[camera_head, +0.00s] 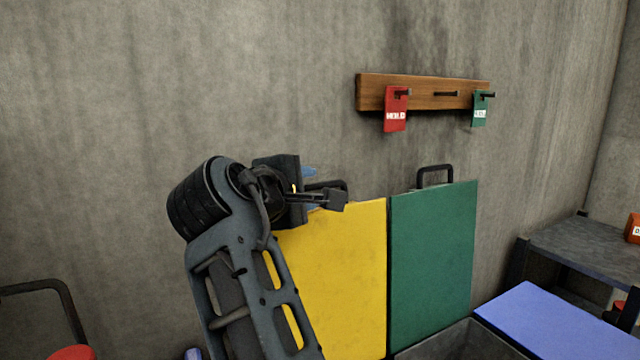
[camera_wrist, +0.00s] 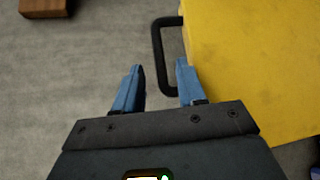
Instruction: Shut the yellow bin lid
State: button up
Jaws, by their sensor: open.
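The yellow bin lid (camera_head: 345,270) stands raised, upright against the concrete wall, left of a green lid. It fills the right side of the wrist view (camera_wrist: 265,75). Its dark handle (camera_wrist: 168,55) sticks out from its edge in the wrist view. In the head view, my arm and gripper hide much of the handle and the lid's left part. My gripper (camera_head: 325,198) is at the top edge of the yellow lid.
The green lid (camera_head: 432,265) also stands raised, with its own handle (camera_head: 434,176). An open grey bin (camera_head: 460,342) is below it. A wooden rack (camera_head: 430,92) with red and green tags hangs above. A blue lid (camera_head: 560,325) lies flat at right, near a dark shelf (camera_head: 580,250).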

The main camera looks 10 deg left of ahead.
aim_at(316, 188)
jog(key=x, duration=0.5)
jog(key=shift+w+d+p, duration=0.1)
jog(key=shift+w+p, duration=0.2)
jog(key=shift+w, duration=0.05)
jog(key=shift+c, duration=0.2)
jog(key=shift+f, duration=0.1)
grip_shut()
